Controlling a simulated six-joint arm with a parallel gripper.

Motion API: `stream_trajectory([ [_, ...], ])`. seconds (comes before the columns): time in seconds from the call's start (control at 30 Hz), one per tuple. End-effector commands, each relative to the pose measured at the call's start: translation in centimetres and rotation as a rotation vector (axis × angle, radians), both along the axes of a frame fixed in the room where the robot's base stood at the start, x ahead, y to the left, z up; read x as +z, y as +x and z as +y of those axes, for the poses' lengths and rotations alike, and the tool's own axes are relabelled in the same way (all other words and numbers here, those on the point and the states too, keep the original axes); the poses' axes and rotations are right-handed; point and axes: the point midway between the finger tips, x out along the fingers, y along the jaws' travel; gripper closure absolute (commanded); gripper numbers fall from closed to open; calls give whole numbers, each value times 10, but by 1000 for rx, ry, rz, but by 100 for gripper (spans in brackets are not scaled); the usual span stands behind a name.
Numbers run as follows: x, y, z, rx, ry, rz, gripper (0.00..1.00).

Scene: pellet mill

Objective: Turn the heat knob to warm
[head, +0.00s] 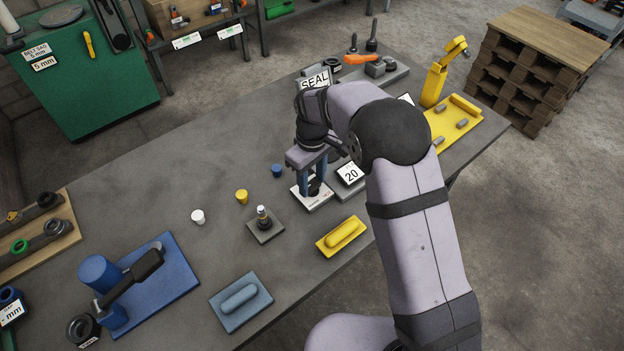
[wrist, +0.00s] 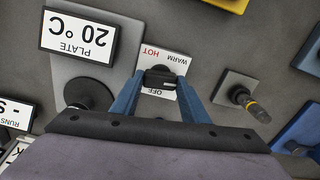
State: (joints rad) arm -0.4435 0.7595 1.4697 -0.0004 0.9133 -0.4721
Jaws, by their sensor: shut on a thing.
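The heat knob (wrist: 162,76) is black and sits on a white plate (wrist: 171,61) marked OFF, WARM and HOT, with HOT in red. In the wrist view the lettering appears turned around, and I cannot tell which mark the knob points to. My gripper (wrist: 160,84) has its two blue fingers on either side of the knob, shut on it. In the head view my gripper (head: 314,188) reaches down onto the white plate (head: 325,203), and the fingers mostly hide the knob. A display (head: 351,174) beside it reads PLATE 20 °C in the wrist view (wrist: 80,36).
A small pad with an upright black-and-yellow piece (head: 263,217) stands left of the knob plate. A yellow block (head: 342,236) and a blue-grey block (head: 240,299) lie nearer. The table's back left is clear.

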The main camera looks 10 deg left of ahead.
Motion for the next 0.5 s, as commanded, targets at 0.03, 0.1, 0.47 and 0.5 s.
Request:
stream_trajectory([
  [0.03,1,1,1,44,2,-3,82],
  [0.1,1,1,1,111,2,-3,82],
  [0.47,1,1,1,432,2,-4,82],
  [0.5,1,1,1,462,2,-4,82],
])
